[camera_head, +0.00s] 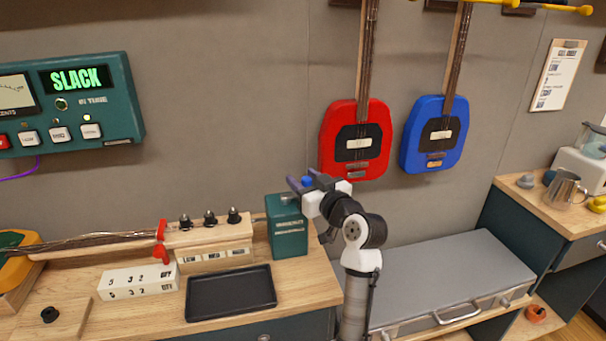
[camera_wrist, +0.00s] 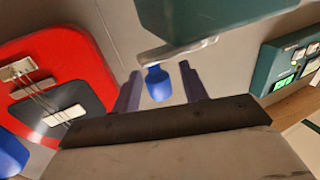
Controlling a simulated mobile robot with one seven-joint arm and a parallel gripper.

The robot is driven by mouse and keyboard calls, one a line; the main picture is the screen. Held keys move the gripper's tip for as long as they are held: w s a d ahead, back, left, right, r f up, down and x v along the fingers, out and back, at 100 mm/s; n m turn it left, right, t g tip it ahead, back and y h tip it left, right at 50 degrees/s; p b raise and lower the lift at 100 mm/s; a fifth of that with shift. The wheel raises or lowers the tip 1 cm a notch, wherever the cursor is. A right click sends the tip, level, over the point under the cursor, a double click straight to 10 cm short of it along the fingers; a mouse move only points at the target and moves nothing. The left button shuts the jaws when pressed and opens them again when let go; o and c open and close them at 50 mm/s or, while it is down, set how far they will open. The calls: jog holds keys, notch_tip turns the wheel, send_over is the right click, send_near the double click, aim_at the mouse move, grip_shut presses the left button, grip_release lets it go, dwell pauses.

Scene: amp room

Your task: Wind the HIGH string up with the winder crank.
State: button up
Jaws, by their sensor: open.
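The teal winder box (camera_head: 287,230) stands on the bench at the right end of the wooden headstock (camera_head: 198,232). In the wrist view the box (camera_wrist: 200,15) has a metal crank arm (camera_wrist: 178,50) ending in a blue knob (camera_wrist: 157,84). My gripper (camera_head: 303,184) is open beside the top of the box. In the wrist view my gripper (camera_wrist: 160,74) has a finger on each side of the knob, with gaps showing. Three dark pegs (camera_head: 209,218) stand on the headstock above a label strip (camera_head: 215,256). The tuner (camera_head: 70,103) reads "SLACK" in green.
A black tray (camera_head: 231,306) and a white block marked "5 3 2 OFF" (camera_head: 138,281) lie on the bench in front. Red (camera_head: 354,170) and blue (camera_head: 432,163) guitars hang on the wall. A grey case (camera_head: 440,265) lies to the right.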

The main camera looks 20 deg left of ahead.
jog(key=shift+w+a, duration=0.3)
jog(key=shift+a, duration=0.05)
grip_shut()
